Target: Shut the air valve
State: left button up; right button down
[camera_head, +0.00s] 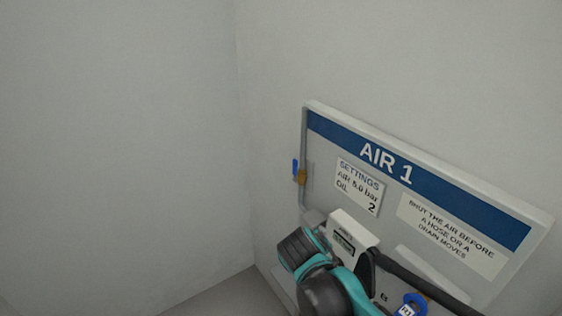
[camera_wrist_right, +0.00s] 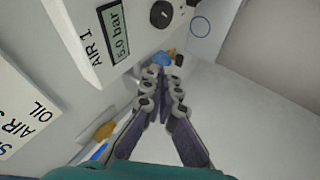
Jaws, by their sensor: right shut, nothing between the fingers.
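The air valve is a small brass body (camera_head: 301,178) with a blue lever (camera_head: 295,167), on the grey pipe at the left edge of the AIR 1 panel (camera_head: 316,146). The lever stands upright, roughly along the pipe. In the right wrist view, the brass body (camera_wrist_right: 105,131) and blue lever (camera_wrist_right: 98,152) show at lower left, beside and apart from the fingers. My right gripper (camera_wrist_right: 163,92) is shut and empty, in front of the panel below the valve. Its fingertips are hidden in the head view. My left gripper is not in view.
A white regulator box (camera_head: 352,232) with a 5.0 bar display (camera_wrist_right: 118,33) and dark knob (camera_wrist_right: 161,14) is close to my right gripper. A dark hose (camera_head: 425,283) and a blue R1 ring (camera_head: 411,306) are at lower right. Left of the panel is bare wall.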

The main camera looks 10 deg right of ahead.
aim_at(295, 171)
jog(key=w+a+r+n+t+h+p, duration=0.25)
jog(key=w+r+h, duration=0.35)
jog(key=w, duration=0.8)
jog(key=w+a+r+n+t+h+p, duration=0.1)
jog(key=w+a+r+t+h, duration=0.1)
jog(key=w+a+r, duration=0.3)
jog(key=w+a+h, duration=0.1)
jog(key=w+a, duration=0.1)
jog(key=a, duration=0.2)
jog(key=shift+n+p, duration=0.35)
jog(key=shift+p, duration=0.05)
jog(key=shift+d+t, duration=0.1)
jog(key=shift+t, duration=0.15)
jog(key=w+d+b, duration=0.1)
jog(key=w+d, duration=0.1)
jog(key=d, duration=0.7)
jog(key=shift+w+b, duration=0.3)
jog(key=shift+w, duration=0.05)
